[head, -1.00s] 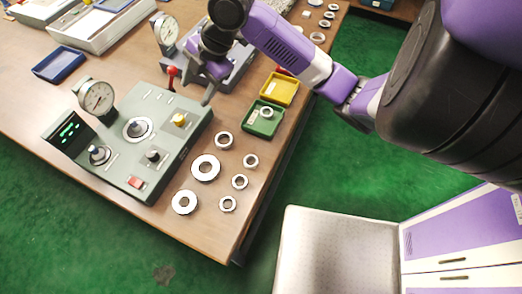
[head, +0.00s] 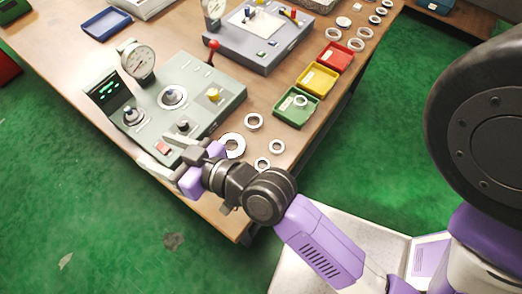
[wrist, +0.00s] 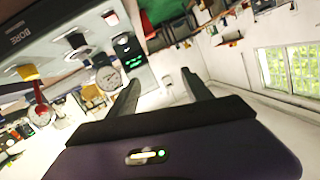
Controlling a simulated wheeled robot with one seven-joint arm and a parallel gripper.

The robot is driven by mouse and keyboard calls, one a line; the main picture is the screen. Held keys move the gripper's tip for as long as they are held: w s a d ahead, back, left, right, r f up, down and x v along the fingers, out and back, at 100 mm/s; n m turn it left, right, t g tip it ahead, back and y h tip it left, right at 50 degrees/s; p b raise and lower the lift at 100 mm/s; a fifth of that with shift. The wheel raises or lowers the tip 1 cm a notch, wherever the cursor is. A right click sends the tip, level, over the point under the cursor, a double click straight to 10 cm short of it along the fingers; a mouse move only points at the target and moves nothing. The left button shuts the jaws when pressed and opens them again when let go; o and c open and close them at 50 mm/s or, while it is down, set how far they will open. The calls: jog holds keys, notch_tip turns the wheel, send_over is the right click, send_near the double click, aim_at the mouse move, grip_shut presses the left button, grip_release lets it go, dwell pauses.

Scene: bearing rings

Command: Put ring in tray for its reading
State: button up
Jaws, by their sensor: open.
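My gripper (head: 168,156) is open and empty, over the front edge of the grey-green gauge box; its spread fingers also show in the wrist view (wrist: 163,90). Loose steel rings lie on the table right of the box: a large one (head: 233,144) partly behind my gripper, and smaller ones (head: 254,121), (head: 277,146) and (head: 262,163). A green tray (head: 289,119) holds one small ring (head: 301,101). A yellow tray (head: 318,79) and a red tray (head: 336,57) follow behind it and look empty. The display digits are too small to read.
The gauge box (head: 205,75) carries a round dial (head: 138,60), a lit display (head: 104,87) and knobs. Several more rings (head: 356,45) lie at the back right. A blue tray (head: 107,23) sits at the back left.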

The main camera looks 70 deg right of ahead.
jog(key=s+d+f+n, duration=0.1)
jog(key=s+d+n, duration=0.1)
jog(key=s, duration=2.2)
jog(key=shift+s+d+n+g+y, duration=0.4)
jog(key=shift+n, duration=0.1)
jog(key=shift+o, duration=0.5)
